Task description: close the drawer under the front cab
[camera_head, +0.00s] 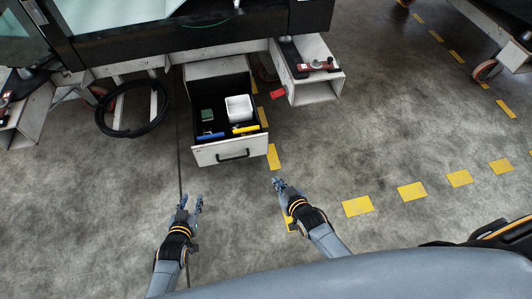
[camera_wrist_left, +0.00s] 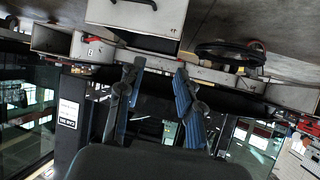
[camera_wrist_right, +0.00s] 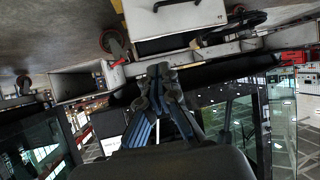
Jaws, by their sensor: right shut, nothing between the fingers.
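The drawer (camera_head: 231,151) under the front cab (camera_head: 190,25) is pulled out, with a white front and a black handle (camera_head: 233,155). Inside lie a green box, a white container, and a blue and a yellow item. The drawer front also shows at the top of the left wrist view (camera_wrist_left: 140,18) and the right wrist view (camera_wrist_right: 180,18), upside down. My left gripper (camera_head: 190,201) is open and empty, in front of the drawer and below it in the head view. My right gripper (camera_head: 277,184) is shut and empty, below and right of the drawer front. Neither touches the drawer.
A black coiled hose (camera_head: 132,132) hangs left of the drawer. An open white box-like bracket (camera_head: 316,90) and a caster wheel are to its right. Yellow floor dashes (camera_head: 357,206) run across the grey floor. The floor between my grippers and the drawer is clear.

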